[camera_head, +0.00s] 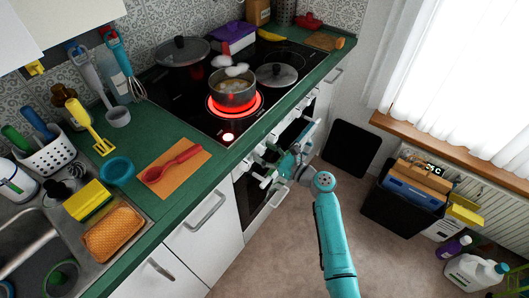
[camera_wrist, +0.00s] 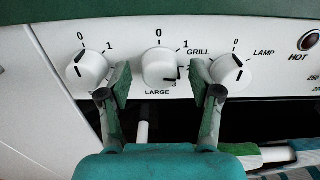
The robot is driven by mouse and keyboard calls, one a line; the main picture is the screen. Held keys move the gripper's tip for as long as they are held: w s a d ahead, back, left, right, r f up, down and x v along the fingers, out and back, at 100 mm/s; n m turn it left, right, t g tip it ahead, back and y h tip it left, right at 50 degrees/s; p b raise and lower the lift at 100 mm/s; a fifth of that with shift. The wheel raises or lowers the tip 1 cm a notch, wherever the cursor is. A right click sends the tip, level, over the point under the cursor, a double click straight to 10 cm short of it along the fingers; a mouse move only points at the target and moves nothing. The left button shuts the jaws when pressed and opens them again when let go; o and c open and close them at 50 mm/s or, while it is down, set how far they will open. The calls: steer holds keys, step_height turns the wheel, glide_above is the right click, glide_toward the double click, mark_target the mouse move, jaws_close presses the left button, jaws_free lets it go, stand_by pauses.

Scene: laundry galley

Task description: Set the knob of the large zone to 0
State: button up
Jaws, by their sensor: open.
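The large-zone knob (camera_wrist: 158,64) is the white middle knob on the stove panel, with LARGE printed below it. Its dark pointer mark faces right and downward, near the 2 and 3 marks; the 0 is straight above it. My gripper (camera_wrist: 161,80) is open, one finger on each side of this knob. I cannot tell whether either finger touches it. In the head view my gripper (camera_head: 275,168) is at the stove front, and the knob there is too small to make out.
A left knob (camera_wrist: 88,70) and a lamp knob (camera_wrist: 226,71) stand close beside my fingers. A pot (camera_head: 234,88) sits on a glowing red burner (camera_head: 236,113). Below the panel are a dark oven opening and cloths. The floor (camera_head: 290,240) by my arm is clear.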

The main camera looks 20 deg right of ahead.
steer(key=shift+w+a, duration=0.1)
steer(key=shift+w, duration=0.05)
steer(key=c, duration=1.1)
